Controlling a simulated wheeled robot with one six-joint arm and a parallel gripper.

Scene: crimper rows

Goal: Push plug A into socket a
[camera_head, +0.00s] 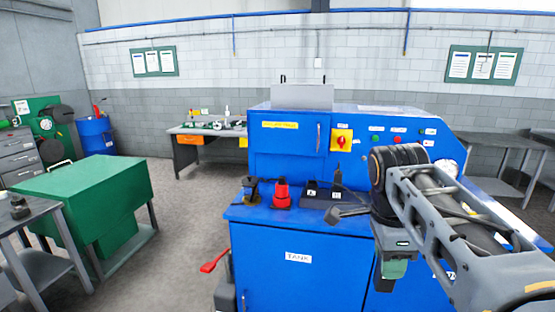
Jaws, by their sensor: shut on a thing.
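My gripper (394,262) hangs at the end of my arm, in front of the blue machine's worktop on the right. A dark upright piece (337,177) stands at the block. The labels are too small to read, and I cannot make out socket a. My arm hides the worktop's right part.
A red piece (282,194) and a dark blue and yellow piece (251,190) stand on the worktop (262,214) to the left. The machine's upper housing (285,145) rises behind. A green cabinet (90,190) stands at left. Floor (185,225) between is clear.

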